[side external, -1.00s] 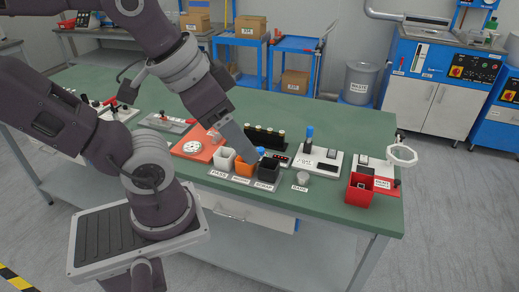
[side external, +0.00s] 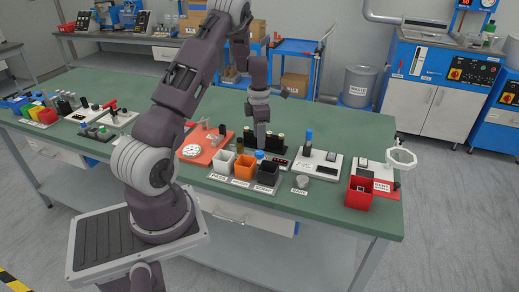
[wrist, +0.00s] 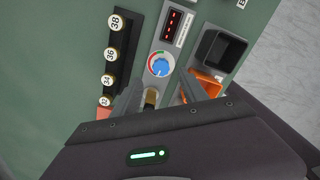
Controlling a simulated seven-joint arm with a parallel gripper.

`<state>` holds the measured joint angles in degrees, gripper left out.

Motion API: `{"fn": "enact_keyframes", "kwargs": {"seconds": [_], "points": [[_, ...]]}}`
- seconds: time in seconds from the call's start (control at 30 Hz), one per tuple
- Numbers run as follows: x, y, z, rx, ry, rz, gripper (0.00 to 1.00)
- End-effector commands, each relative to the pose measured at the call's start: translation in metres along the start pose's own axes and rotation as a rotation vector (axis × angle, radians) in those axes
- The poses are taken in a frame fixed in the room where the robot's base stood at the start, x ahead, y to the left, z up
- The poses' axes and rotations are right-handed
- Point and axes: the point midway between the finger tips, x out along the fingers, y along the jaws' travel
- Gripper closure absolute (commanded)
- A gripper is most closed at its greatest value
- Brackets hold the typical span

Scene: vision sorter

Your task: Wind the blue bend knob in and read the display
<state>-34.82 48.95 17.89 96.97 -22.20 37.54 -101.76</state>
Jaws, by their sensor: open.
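The blue knob (wrist: 160,66) sits on a grey panel, with a red and green scale around it; its top also shows in the side view (side external: 260,154). The display (wrist: 173,22) is at the panel's far end with red marks too small to read; it shows in the side view too (side external: 279,161). My gripper (wrist: 158,90) is open and points down over the panel, its fingers reaching towards the knob; it stands above the knob in the side view (side external: 260,143). A brass-coloured piece (wrist: 150,97) shows between the fingers. I cannot tell whether they touch anything.
A black strip with numbered round pegs (wrist: 112,52) lies left of the panel. A black bin (wrist: 220,50) and an orange bin (wrist: 210,82) are close on the right. A white bin (side external: 223,161) stands beside them. Free green bench top (side external: 345,125) lies behind.

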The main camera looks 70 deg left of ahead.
Motion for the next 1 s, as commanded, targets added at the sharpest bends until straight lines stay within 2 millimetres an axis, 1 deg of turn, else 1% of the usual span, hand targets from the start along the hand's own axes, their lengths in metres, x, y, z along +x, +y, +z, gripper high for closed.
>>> {"fn": "enact_keyframes", "kwargs": {"seconds": [0.03,0.1,0.23,0.37,0.57,0.6,0.67,0.7,0.83,0.87,1.0], "points": [[0.011,-0.001,-0.001,0.0,0.001,-0.004,0.49],[0.025,-0.001,0.0,0.002,0.001,-0.004,0.49],[0.046,-0.002,0.0,0.005,0.001,-0.004,0.49],[0.055,-0.002,0.001,0.006,-0.001,-0.002,0.49],[0.055,-0.002,0.001,0.008,-0.001,-0.001,0.49],[0.055,-0.002,0.001,0.008,-0.001,-0.001,0.53],[0.055,-0.002,0.001,0.008,-0.001,-0.001,0.65],[0.055,-0.002,0.001,0.008,-0.001,-0.001,0.73],[0.055,-0.002,0.001,0.008,-0.001,-0.001,0.98],[0.055,-0.002,0.001,0.008,-0.001,-0.001,1.0],[0.055,-0.002,0.001,0.011,-0.001,-0.001,1.0]]}}
